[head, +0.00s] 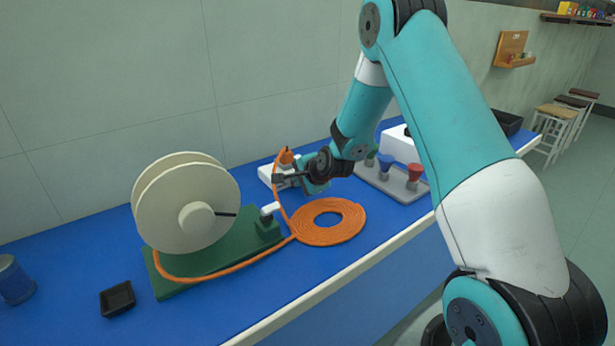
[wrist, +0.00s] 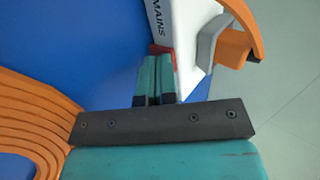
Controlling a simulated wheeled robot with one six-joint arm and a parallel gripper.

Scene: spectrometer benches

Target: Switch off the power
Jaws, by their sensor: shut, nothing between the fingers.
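A white box marked "MAINS" (wrist: 190,50) stands on the blue bench; it also shows in the head view (head: 265,172), partly behind my gripper. A small red part (wrist: 160,49), perhaps the switch, shows on its near side, partly hidden by my fingers. My gripper (wrist: 157,62) is shut and empty, its fingertips at or very close to the red part; I cannot tell if they touch. In the head view my gripper (head: 277,178) is beside the box. The switch's position cannot be made out.
An orange plug and cable (wrist: 242,40) join the box's far end. A coil of orange cable (head: 345,233) lies close by. A large cream reel (head: 170,215) on a green base (head: 165,283) stands left. A grey stand with coloured knobs (head: 405,193) stands right.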

